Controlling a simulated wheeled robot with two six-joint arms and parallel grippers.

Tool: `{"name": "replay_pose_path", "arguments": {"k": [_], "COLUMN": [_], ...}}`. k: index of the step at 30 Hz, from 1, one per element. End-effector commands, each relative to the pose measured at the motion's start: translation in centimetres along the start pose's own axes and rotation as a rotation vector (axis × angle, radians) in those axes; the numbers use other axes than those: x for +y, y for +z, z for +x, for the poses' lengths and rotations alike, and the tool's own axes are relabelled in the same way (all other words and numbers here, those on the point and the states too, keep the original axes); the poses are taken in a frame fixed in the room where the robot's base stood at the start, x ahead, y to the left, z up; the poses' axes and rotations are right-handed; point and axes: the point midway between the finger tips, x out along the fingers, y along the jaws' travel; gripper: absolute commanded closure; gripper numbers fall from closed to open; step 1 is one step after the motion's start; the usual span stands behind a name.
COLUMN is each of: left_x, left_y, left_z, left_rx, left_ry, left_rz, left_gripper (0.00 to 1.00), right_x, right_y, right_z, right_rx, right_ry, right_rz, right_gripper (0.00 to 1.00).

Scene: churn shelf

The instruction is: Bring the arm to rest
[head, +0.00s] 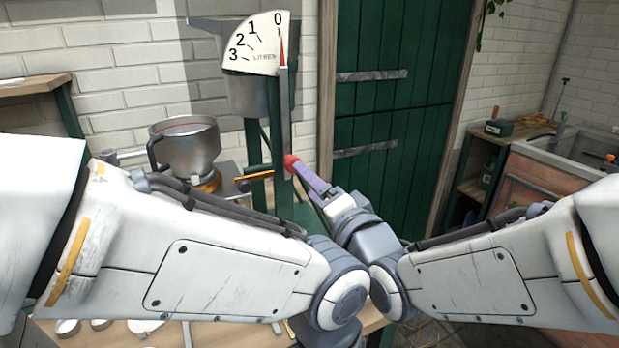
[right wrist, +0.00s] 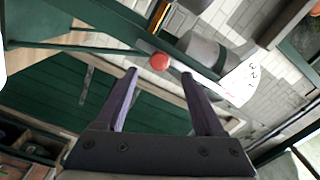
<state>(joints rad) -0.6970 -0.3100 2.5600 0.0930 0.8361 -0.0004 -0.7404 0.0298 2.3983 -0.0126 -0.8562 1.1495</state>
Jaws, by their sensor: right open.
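My right gripper (head: 302,168) has purple fingers and reaches up to a red knob (head: 291,162) on the upright green stand under the gauge. In the right wrist view its two fingers (right wrist: 159,73) are apart and empty, with the red knob (right wrist: 159,61) just beyond and between the tips. Whether they touch it cannot be told. The white quarter-round gauge (head: 257,47) reads 0 to 3 litres, and its red pointer is near 0. My left gripper is not in view; only its arm shows.
A metal jug-like funnel (head: 186,142) stands on a bench to the left. A green door (head: 392,110) is behind. A wooden shelf (head: 485,165) and a reddish sink-like basin (head: 540,185) are at the right. Several small round pale items lie on the wooden table (head: 250,335) below.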

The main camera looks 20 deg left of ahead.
Motion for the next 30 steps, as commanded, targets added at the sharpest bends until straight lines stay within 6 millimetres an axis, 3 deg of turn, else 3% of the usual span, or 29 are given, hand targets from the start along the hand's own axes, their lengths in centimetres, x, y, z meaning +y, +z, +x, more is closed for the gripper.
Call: {"name": "replay_pose_path", "arguments": {"k": [6,14,17,20,23,27,30], "left_x": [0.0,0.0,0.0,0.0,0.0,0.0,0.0], "left_y": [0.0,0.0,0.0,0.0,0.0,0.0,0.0], "left_z": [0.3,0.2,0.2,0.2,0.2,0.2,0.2], "left_rx": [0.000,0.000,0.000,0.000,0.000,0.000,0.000], "left_ry": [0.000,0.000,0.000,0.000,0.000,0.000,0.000], "left_rz": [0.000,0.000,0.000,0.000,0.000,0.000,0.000], "left_gripper": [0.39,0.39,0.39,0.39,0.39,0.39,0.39], "right_x": [0.0,0.0,1.0,4.2,9.9,18.5,22.5], "right_y": [0.0,0.0,-0.4,-1.9,-4.2,-7.1,-8.0], "right_z": [-1.5,-1.5,-1.6,-2.0,-3.7,-8.8,-12.6], "right_rx": [0.000,0.000,0.003,0.011,-0.004,-0.104,-0.204], "right_ry": [0.001,0.001,0.032,0.143,0.343,0.668,0.835], "right_rz": [0.000,0.000,-0.020,-0.094,-0.217,-0.375,-0.435], "right_gripper": [0.30,0.30,0.30,0.30,0.30,0.30,0.30]}}
